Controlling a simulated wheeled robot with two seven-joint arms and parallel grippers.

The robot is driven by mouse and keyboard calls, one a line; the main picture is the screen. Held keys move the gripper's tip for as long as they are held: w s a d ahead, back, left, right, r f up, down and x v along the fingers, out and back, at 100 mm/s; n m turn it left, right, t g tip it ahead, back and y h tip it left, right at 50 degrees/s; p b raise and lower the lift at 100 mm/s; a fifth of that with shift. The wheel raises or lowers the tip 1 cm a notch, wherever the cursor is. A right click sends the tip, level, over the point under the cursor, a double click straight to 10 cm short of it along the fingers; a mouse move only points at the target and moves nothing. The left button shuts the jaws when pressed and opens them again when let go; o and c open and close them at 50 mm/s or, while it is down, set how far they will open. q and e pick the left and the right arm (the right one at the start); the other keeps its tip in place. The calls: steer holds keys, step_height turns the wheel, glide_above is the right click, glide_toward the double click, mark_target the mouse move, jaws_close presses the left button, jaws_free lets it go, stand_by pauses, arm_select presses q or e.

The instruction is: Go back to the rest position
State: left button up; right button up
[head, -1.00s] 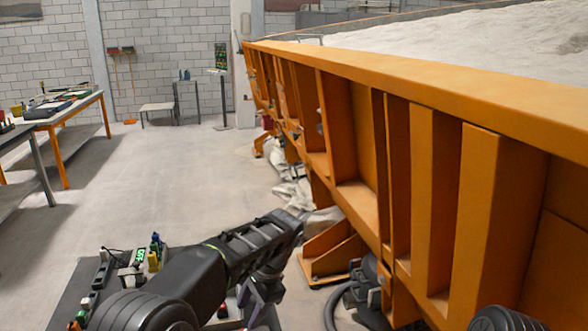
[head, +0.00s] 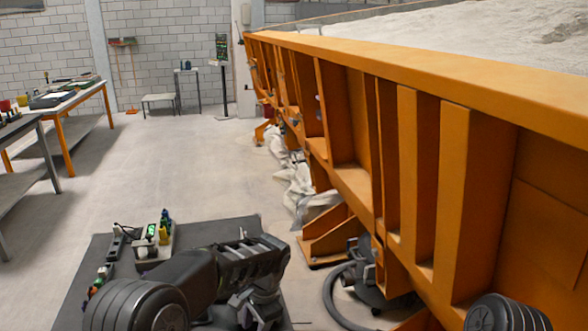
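My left arm comes in at the bottom of the head view, its forearm folded low over a dark mat (head: 95,262). My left gripper (head: 252,312) points down near the bottom edge, and I cannot tell whether it is open or shut. Only a dark rounded part of my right arm shows at the bottom right corner. My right gripper is out of view. The orange sandbed wall (head: 420,180) stands on the right, apart from my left gripper, with pale sand (head: 480,40) behind its top rim.
On the mat are a device with a green display (head: 152,235) and several small items. A black hose (head: 338,297) and an orange foot bracket (head: 325,238) lie by the wall. Tables (head: 70,108) stand at the left. The middle floor (head: 190,175) is clear.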

arm_select(q)
steer(key=s+d+f+n+g+h, duration=0.1)
steer(key=s+f+n+h, duration=0.1)
steer(key=s+f, duration=0.55)
steer(key=s+d+f+n+h, duration=0.15)
steer(key=s+f, duration=0.35)
steer(key=f, duration=0.6)
steer(key=s+f+n+t+h, duration=0.1)
steer(key=s+f+n+h, duration=0.2)
steer(key=s+n, duration=0.6)
steer(key=s+f, duration=0.2)
steer(key=s, duration=0.7)
steer(key=shift+s+a+f, duration=0.15)
steer(key=shift+f, duration=0.05)
